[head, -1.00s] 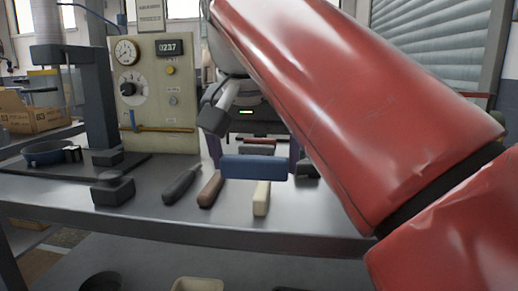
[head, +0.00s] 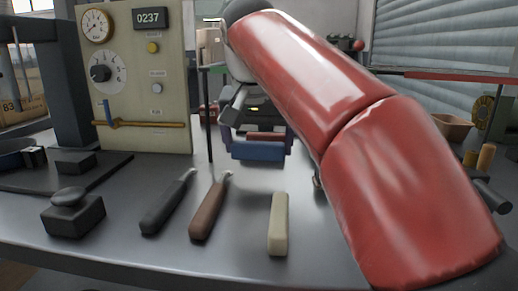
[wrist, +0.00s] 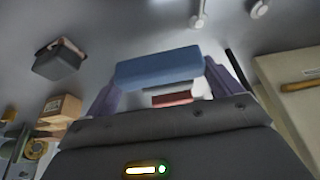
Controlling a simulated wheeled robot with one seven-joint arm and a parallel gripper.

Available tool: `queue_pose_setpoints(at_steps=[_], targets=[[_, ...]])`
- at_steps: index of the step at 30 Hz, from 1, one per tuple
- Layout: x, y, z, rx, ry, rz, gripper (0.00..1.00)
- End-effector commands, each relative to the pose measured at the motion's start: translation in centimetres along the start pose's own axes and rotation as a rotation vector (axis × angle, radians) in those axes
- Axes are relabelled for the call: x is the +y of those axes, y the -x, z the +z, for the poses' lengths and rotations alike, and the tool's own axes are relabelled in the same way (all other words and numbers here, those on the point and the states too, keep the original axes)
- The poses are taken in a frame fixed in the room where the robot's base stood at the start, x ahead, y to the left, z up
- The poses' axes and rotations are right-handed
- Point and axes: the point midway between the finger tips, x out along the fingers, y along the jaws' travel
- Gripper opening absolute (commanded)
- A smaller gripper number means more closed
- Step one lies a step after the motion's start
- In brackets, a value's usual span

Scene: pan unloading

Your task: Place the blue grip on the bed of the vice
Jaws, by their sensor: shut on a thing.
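The blue grip (head: 258,151) is a plain blue bar lying level across my gripper (head: 260,146). My gripper's purple fingers are shut on it, one near each end, and hold it in the air above the back part of the table. In the wrist view the blue grip (wrist: 160,67) spans the two purple fingers, with a red piece (wrist: 172,98) showing behind it. That red piece (head: 265,136) also shows just above the blue grip in the head view. I cannot make out the vice or its bed for certain; my arm hides part of the table.
A dark-handled tool (head: 166,205), a brown-handled tool (head: 208,209) and a cream bar (head: 278,224) lie on the grey table (head: 330,262). A dark block with a knob (head: 73,216) stands left. A panel (head: 150,80) stands behind; a bowl (head: 450,126) is at right.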

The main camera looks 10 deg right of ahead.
Motion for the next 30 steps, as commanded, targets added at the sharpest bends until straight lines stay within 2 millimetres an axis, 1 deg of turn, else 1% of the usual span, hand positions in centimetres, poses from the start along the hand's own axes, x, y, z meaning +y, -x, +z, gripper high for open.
queue_pose_setpoints(at_steps=[1, 7, 11, 13, 15, 26, 27, 29, 30], targets=[[0.0, -0.4, -0.3, -0.001, 0.0, 0.0, 0.67], [0.0, -1.4, -1.2, 0.0, 0.0, 0.0, 0.67], [0.1, -3.0, -2.5, -0.002, -0.001, 0.001, 0.67], [0.1, -4.2, -2.9, -0.002, -0.001, 0.002, 0.67], [0.0, -4.8, -3.2, 0.0, -0.001, 0.001, 0.67], [0.0, -5.2, -3.1, 0.001, 0.0, 0.0, 0.67], [0.0, -5.2, -3.0, 0.001, 0.0, 0.0, 0.92], [0.0, -5.1, -3.1, 0.001, 0.0, 0.0, 1.0], [0.0, -5.1, -3.1, 0.001, 0.0, 0.0, 1.0]])
